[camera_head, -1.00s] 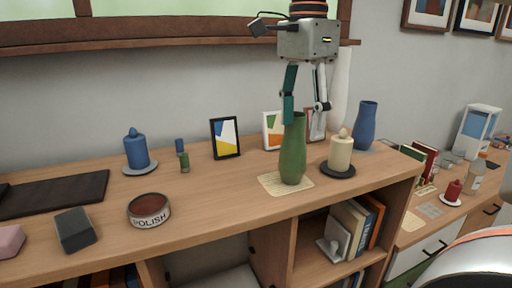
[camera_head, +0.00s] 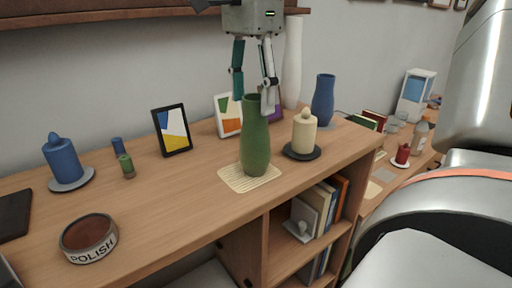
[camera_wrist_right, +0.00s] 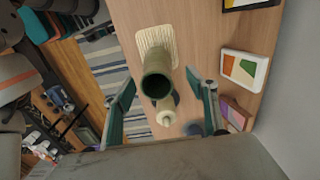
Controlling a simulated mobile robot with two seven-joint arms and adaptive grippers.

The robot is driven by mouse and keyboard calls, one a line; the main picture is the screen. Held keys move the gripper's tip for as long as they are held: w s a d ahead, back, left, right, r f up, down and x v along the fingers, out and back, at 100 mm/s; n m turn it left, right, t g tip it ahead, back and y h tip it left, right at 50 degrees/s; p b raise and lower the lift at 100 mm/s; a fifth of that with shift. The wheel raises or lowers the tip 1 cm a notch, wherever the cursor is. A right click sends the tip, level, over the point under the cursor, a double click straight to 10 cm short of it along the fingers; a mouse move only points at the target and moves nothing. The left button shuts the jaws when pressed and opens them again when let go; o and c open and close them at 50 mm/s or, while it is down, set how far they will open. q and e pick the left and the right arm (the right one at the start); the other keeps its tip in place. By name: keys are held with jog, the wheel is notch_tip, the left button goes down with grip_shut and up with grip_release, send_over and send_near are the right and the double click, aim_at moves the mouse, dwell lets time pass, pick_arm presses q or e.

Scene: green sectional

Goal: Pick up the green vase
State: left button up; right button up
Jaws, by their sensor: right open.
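The green vase (camera_head: 256,140) stands upright on a woven cream mat (camera_head: 236,182) on the wooden shelf top. My right gripper (camera_head: 255,108) is open above it, fingers pointing down, with the vase's rim near the fingertips. In the right wrist view the vase's open mouth (camera_wrist_right: 156,86) shows between the two spread fingers (camera_wrist_right: 166,100), neither clearly touching it. My left gripper does not show.
A cream candle (camera_head: 304,135) on a dark dish stands close right of the vase. A blue vase (camera_head: 323,100), a white vase (camera_head: 292,62) and picture frames (camera_head: 172,130) stand behind. A polish bowl (camera_head: 88,238) and blue candle (camera_head: 62,160) are left.

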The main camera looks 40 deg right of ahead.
aim_at(255, 122)
jog(key=shift+s+f, duration=0.15)
jog(key=shift+f, duration=0.35)
notch_tip(255, 122, down, 5)
jog(key=shift+s+d, duration=0.15)
jog(key=shift+r, duration=0.1)
grip_shut()
